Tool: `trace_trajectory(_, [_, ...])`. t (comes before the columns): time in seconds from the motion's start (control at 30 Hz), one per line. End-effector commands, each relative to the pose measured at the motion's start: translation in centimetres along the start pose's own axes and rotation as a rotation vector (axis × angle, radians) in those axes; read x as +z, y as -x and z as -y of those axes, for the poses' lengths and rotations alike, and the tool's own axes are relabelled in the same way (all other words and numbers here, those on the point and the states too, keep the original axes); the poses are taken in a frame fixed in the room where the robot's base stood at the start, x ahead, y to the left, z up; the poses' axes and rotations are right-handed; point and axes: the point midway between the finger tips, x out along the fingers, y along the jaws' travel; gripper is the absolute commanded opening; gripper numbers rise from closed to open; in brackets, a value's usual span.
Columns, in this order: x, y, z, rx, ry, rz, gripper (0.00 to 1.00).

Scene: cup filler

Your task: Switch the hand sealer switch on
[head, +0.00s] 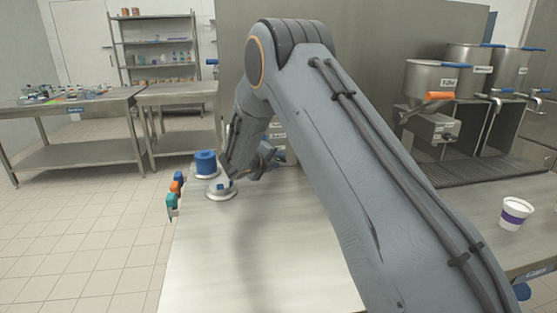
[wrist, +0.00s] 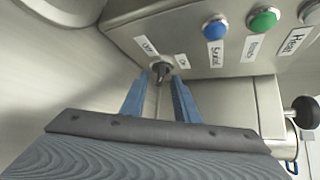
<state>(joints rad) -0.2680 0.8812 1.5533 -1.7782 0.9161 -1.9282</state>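The switch is a small dark rotary knob (wrist: 160,70) on the steel front of the hand sealer box (wrist: 180,30), with an OFF label (wrist: 146,45) at its left and an ON label (wrist: 182,61) at its right. Which way the knob points is too small to tell. My gripper (wrist: 159,76) is open, with one blue finger on each side of the knob in the wrist view. I cannot tell whether either finger touches it. In the head view my gripper (head: 268,160) is small and partly hidden by my arm, beside labelled panels. The knob is not visible there.
A blue button (wrist: 215,27) and a green button (wrist: 264,19) sit right of the knob. A black round handle (wrist: 301,111) sticks out farther right. A blue cylinder (head: 206,163) stands left of my gripper. A purple-banded cup (head: 514,213) stands right on the counter.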

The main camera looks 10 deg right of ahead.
Motion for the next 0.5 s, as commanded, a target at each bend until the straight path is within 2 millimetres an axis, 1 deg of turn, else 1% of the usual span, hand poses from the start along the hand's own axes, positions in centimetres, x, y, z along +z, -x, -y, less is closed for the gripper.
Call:
trace_trajectory(0.13, [0.04,-0.80,0.03,0.000,0.000,0.001,0.28])
trace_trajectory(0.37, [0.02,-0.92,0.02,0.001,0.000,0.001,0.28])
trace_trajectory(0.4, [0.01,-0.92,0.02,0.001,0.000,0.001,0.26])
trace_trajectory(0.47, [0.01,-0.92,0.02,0.001,-0.001,0.001,0.16])
trace_trajectory(0.5, [0.01,-0.92,0.03,0.001,-0.001,0.001,0.10])
